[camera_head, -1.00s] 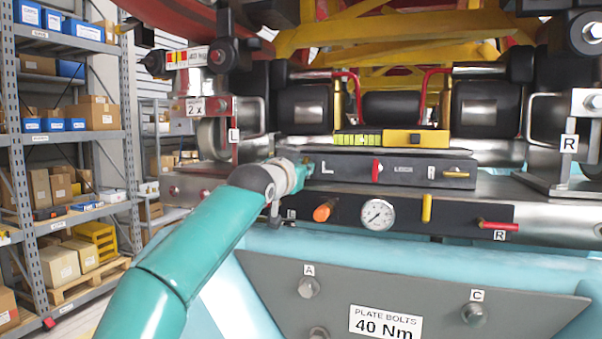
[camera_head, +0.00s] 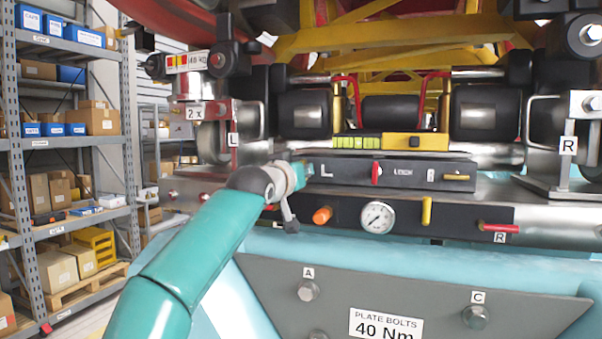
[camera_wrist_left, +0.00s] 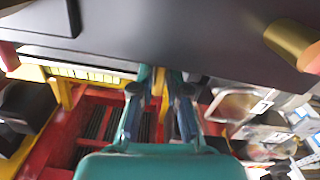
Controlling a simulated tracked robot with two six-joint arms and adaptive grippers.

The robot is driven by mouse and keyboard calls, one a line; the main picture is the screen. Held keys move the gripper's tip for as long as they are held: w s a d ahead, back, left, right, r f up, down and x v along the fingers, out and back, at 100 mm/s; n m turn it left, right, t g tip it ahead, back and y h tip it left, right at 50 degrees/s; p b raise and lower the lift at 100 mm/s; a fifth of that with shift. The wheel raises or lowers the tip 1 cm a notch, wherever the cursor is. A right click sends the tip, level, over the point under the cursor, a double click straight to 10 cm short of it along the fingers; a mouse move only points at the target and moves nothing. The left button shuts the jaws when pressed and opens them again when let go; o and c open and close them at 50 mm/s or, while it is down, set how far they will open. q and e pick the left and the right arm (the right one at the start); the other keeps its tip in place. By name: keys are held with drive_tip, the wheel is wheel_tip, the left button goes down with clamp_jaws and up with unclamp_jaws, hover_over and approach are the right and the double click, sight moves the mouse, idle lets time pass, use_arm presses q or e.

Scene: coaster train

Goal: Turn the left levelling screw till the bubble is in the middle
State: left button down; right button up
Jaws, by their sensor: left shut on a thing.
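The bubble level (camera_head: 405,141) is a yellow bar with a green-yellow vial (camera_head: 357,142) above a dark block (camera_head: 340,171) marked L; I cannot make out the bubble. The level also shows at the left of the left wrist view (camera_wrist_left: 85,74). My left gripper (camera_head: 304,172) is at the block's left end, beside the L. In the left wrist view its fingers (camera_wrist_left: 160,82) are closed about a small brass-coloured piece, apparently the left levelling screw (camera_wrist_left: 157,84), mostly hidden between them. My right gripper is in neither view.
A red lever (camera_head: 377,172) marked LOCK and a brass piece (camera_head: 456,177) sit farther right on the block. Below are an orange knob (camera_head: 322,214), a gauge (camera_head: 377,217), a yellow handle (camera_head: 426,210) and a red handle (camera_head: 499,227). Shelves (camera_head: 75,150) stand at left.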

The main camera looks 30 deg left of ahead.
use_arm(q)
drive_tip(key=shift+w+f, duration=0.15)
drive_tip(key=shift+f, duration=0.15)
drive_tip(key=c, duration=1.5)
unclamp_jaws()
drive_tip(key=shift+r, duration=0.1)
drive_tip(key=shift+s+r, duration=0.15)
drive_tip(key=shift+s, duration=0.05)
drive_tip(key=shift+s, duration=0.15)
drive_tip(key=shift+f+v, duration=0.1)
drive_tip(key=shift+v, duration=2.75)
drive_tip(key=shift+f+v, duration=0.15)
drive_tip(key=shift+v, duration=2.65)
